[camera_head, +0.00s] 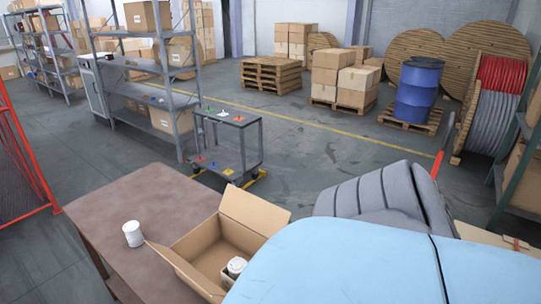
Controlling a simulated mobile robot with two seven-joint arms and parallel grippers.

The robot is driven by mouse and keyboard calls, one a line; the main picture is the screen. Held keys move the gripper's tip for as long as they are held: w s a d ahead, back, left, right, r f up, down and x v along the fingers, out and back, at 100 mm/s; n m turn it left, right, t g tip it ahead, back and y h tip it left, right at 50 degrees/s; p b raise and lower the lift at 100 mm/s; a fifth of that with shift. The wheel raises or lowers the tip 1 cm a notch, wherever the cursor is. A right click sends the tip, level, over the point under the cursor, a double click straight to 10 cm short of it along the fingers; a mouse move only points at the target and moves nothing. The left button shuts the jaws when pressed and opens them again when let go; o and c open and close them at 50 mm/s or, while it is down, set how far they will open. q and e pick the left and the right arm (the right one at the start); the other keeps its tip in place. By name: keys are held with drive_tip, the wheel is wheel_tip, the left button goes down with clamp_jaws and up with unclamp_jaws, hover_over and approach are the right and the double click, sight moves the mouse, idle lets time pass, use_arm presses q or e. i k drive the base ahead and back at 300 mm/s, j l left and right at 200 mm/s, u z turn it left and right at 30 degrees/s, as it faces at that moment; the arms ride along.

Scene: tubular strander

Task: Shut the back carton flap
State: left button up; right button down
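An open cardboard carton (205,240) sits on the brown table at the lower middle. Its back flap (256,208) stands up and leans outward, away from the opening. A left-front flap (184,272) is folded outward over the table. A white, round-topped item (236,266) is inside the carton. The carton's right side and near right corner are hidden behind large light blue and grey parts close to the camera, which look like my own arm. Neither gripper's fingers can be seen.
A white cylinder (133,234) stands on the brown table (135,195), left of the carton. A grey cart (230,150) with small coloured items stands behind the table. Shelves (150,90) are at the left. Open floor lies between the cart and the blue drum (417,90).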

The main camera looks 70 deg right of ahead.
sight(252, 212)
drive_tip(key=k+l, duration=0.1)
drive_tip(key=l, duration=0.45)
drive_tip(key=k+l, duration=0.1)
drive_tip(key=l, duration=0.95)
drive_tip(key=k+l, duration=0.15)
drive_tip(key=l, duration=0.4)
